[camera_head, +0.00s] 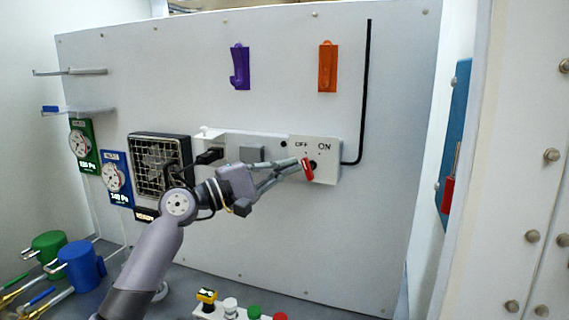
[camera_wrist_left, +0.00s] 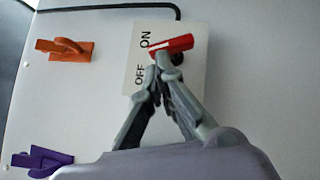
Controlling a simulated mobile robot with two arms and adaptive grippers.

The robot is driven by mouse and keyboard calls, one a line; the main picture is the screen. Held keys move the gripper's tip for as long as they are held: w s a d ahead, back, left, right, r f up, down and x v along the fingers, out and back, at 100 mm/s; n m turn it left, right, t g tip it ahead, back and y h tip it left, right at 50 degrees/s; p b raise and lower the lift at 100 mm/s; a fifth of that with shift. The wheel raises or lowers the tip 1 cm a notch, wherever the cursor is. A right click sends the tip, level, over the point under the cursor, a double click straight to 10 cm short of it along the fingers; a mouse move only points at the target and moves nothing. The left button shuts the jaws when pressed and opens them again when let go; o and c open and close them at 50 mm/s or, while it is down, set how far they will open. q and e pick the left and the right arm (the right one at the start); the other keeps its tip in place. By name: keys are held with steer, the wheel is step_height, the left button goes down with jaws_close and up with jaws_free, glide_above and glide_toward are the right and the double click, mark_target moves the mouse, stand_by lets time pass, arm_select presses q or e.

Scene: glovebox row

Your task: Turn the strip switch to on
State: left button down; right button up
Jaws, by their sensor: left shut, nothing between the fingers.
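The strip switch is a red lever (camera_head: 308,169) with a white stripe on a black pivot, at the right end of the white power strip (camera_head: 272,137). OFF and ON labels stand above it. The lever also shows in the wrist view (camera_wrist_left: 173,44), its striped end towards the labels, closer to ON there. I cannot tell if it is fully at either setting. My left gripper (camera_head: 299,164) is shut and empty, its fingertips right beside the lever from the OFF side. It also shows in the wrist view (camera_wrist_left: 157,74). Whether they touch is unclear. My right gripper is out of view.
A purple holder (camera_head: 240,67) and an orange holder (camera_head: 327,67) hang above on the panel. A black cable (camera_head: 367,90) runs up right of the strip. A black plug (camera_head: 209,155) sits in the strip's left part. Several coloured buttons stand below.

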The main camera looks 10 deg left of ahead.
arm_select(q)
steer(key=m+g+p, duration=0.1)
steer(key=p, duration=0.1)
steer(key=r+m+y+p, duration=0.1)
steer(key=shift+d+r+m+g+y+p, duration=0.2)
steer(key=shift+d+m+g+y+p, duration=0.1)
steer(key=shift+g+p, duration=0.1)
stand_by(0.3)
